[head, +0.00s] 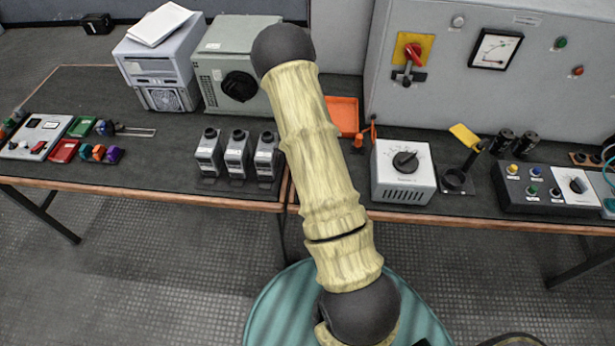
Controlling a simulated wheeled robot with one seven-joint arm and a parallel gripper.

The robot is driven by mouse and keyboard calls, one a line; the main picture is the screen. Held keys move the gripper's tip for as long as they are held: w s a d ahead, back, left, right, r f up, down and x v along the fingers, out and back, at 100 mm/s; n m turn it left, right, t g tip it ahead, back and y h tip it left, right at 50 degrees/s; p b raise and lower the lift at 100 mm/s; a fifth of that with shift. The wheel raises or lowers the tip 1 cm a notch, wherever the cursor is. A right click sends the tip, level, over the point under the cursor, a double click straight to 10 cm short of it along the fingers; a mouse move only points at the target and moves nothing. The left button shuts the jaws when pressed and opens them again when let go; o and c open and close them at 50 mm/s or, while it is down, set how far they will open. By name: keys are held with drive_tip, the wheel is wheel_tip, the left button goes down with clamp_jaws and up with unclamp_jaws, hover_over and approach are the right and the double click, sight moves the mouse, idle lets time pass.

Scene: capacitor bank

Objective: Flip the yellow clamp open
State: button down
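The yellow clamp shows in the head view right of centre, on the bench. Its yellow flap (465,136) is raised and tilted, at the upper end of a dark bracket beside a black round holder (455,181). The holder's open top faces up and I see nothing held in it. How far the flap is swung open is hard to tell at this size. My arm crosses the middle of the view, left of the clamp. My gripper is not in view.
A grey dial box (403,172) stands close left of the clamp. Two black cylinders (515,143) and a dark control box (548,187) stand close right. A tall grey panel (480,70) rises behind. An orange tray (343,116) lies farther left.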

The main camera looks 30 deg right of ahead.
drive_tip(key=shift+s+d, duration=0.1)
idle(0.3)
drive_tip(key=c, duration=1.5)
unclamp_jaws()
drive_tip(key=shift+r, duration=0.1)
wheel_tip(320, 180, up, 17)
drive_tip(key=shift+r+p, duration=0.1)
drive_tip(key=shift+p, duration=0.4)
